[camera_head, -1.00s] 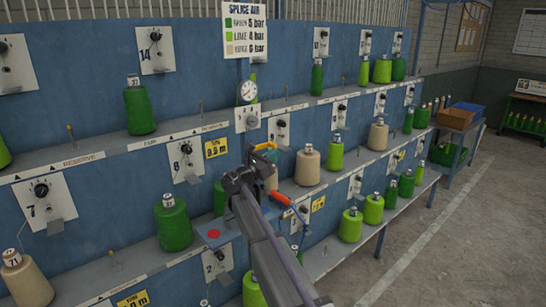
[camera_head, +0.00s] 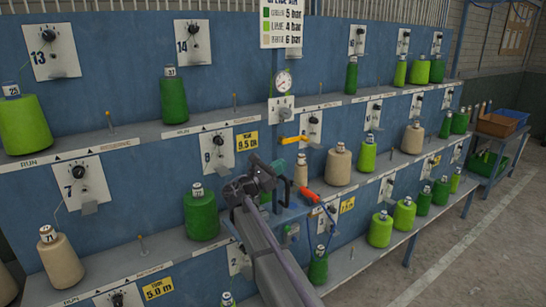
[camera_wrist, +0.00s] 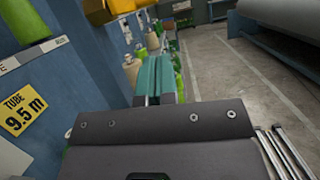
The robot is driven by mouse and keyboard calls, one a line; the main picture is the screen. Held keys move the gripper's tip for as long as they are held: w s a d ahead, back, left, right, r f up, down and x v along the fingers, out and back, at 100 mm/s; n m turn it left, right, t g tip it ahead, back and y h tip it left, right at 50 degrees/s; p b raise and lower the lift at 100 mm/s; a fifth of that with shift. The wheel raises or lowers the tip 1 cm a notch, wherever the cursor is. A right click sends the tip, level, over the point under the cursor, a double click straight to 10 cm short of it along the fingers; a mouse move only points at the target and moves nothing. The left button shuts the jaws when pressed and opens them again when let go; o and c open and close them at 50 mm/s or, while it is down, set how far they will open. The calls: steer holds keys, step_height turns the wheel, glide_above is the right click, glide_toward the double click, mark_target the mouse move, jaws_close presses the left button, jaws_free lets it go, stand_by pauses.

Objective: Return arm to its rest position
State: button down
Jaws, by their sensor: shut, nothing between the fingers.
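My arm reaches up from the bottom of the head view toward the blue rack. My gripper (camera_head: 279,166) is at its far end, seen small and partly hidden by the wrist. In the wrist view its teal fingers (camera_wrist: 156,78) lie close together with nothing between them. In the head view the gripper is just below and left of a yellow lever (camera_head: 294,139), apart from it as far as I can tell. A yellow part also shows at the top of the wrist view (camera_wrist: 108,10).
The blue rack (camera_head: 110,97) holds green, lime and beige cones on its shelves. A beige cone (camera_head: 301,172) stands close right of the gripper. A red-handled tool (camera_head: 308,196) is near the wrist. The floor (camera_head: 480,235) at right is clear.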

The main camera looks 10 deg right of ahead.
steer(key=s+d+f+m+g+y, duration=0.3)
steer(key=s+f+m+y, duration=0.2)
steer(key=s+f+m, duration=0.25)
steer(key=s+d+f+m+g+y, duration=0.2)
steer(key=s+f+m+g+y, duration=0.2)
steer(key=s+f+m, duration=0.35)
steer(key=s+f+m+g+y, duration=0.1)
steer(key=s+f+m+y, duration=0.2)
steer(key=s, duration=0.7)
steer(key=s+f+m+g+y, duration=0.1)
steer(key=s+f+m+y, duration=0.3)
steer(key=s+y, duration=0.3)
steer(key=s, duration=0.3)
steer(key=shift+s+f+g, duration=0.25)
steer(key=shift+g, duration=0.15)
